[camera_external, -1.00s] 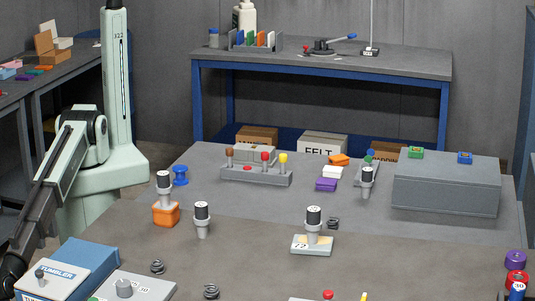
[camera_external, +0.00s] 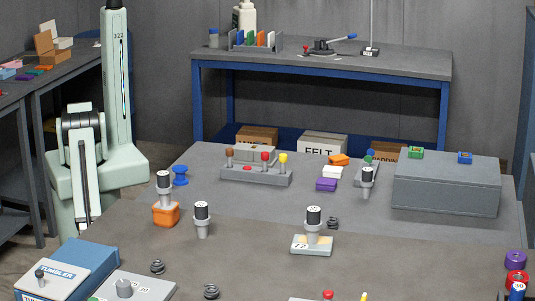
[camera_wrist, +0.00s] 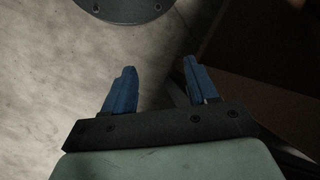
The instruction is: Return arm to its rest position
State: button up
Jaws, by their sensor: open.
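My gripper (camera_wrist: 156,80) shows in the wrist view with its two blue fingers spread apart and nothing between them. Below and ahead of it is a pale, mottled floor (camera_wrist: 50,70), with a dark surface at the right. In the external view my arm hangs down beside its pale green column at the left, off the worktable (camera_external: 300,265). The gripper itself is hidden in that view, behind the near things at the lower left.
The blue-and-white tumbler box (camera_external: 75,268) stands at the table's near left corner, close to my arm. An orange block (camera_external: 166,214) with a grey-and-black peg, a standing peg (camera_external: 202,219) and a large grey box (camera_external: 446,185) are on the table.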

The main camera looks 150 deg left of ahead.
jog(key=s+a+n+g+h, duration=0.1)
jog(key=s+a, duration=0.3)
jog(key=s, duration=0.7)
jog(key=shift+a+g+h, duration=0.15)
jog(key=shift+g+h, duration=0.55)
jog(key=shift+g, duration=0.2)
